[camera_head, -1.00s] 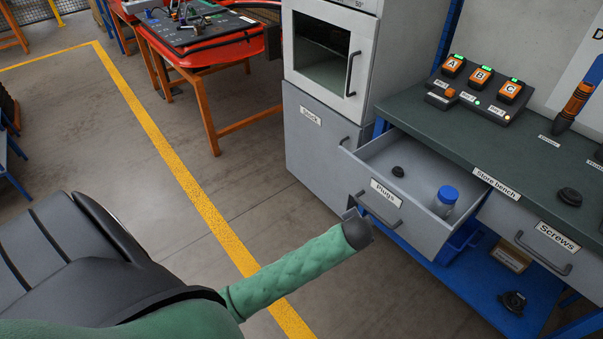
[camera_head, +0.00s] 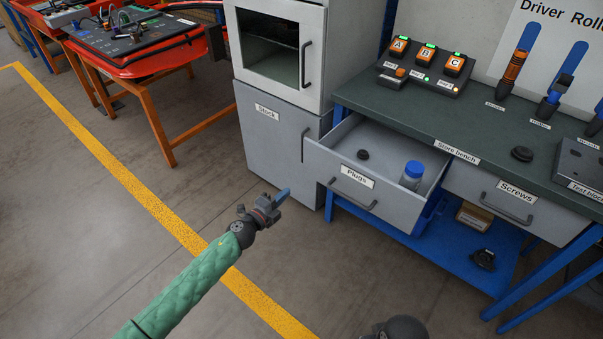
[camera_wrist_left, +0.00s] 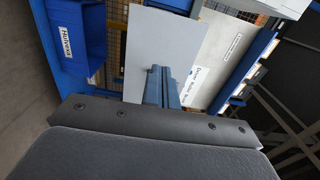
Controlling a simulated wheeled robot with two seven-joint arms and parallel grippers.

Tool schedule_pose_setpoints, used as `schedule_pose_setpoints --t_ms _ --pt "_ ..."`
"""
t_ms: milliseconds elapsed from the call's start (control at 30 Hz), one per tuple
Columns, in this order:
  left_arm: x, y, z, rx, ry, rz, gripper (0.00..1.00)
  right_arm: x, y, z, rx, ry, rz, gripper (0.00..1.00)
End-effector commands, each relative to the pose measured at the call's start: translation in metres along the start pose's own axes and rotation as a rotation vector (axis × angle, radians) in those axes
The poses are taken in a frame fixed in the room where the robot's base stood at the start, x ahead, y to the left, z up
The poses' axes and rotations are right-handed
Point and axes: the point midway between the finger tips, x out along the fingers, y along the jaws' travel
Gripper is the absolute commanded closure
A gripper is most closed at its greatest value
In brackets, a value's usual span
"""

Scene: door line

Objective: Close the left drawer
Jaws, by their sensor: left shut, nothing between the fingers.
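The left drawer (camera_head: 352,190), labelled "Plugs", stands pulled out from under the store bench.
The right drawer (camera_head: 515,205), labelled "Screws", is shut. The bench top (camera_head: 470,135) bears a button box (camera_head: 425,75) and a black round part (camera_head: 521,154). A grey cabinet (camera_head: 275,140) stands left of the drawer. The floor in front is clear.

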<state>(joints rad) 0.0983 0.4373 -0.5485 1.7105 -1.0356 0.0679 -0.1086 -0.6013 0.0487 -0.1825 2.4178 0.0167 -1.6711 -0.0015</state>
Motion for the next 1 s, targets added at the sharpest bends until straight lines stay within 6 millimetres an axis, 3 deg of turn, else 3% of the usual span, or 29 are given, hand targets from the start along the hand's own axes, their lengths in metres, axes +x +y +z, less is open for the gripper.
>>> schedule_pose_setpoints --t_ms 167,733,1000 --pt "0.011 -0.002 -0.002 0.004 0.009 -0.003 1.00 0.008 0.001 -0.001 -0.001 -0.002 0.001 0.21" --pt "0.103 -0.003 -0.002 0.002 0.006 -0.003 1.00 0.075 0.006 -0.004 -0.002 -0.011 0.009 0.21" --pt "0.131 -0.002 -0.002 0.002 0.006 -0.002 1.00 0.094 0.008 -0.003 -0.003 -0.010 0.011 0.21"
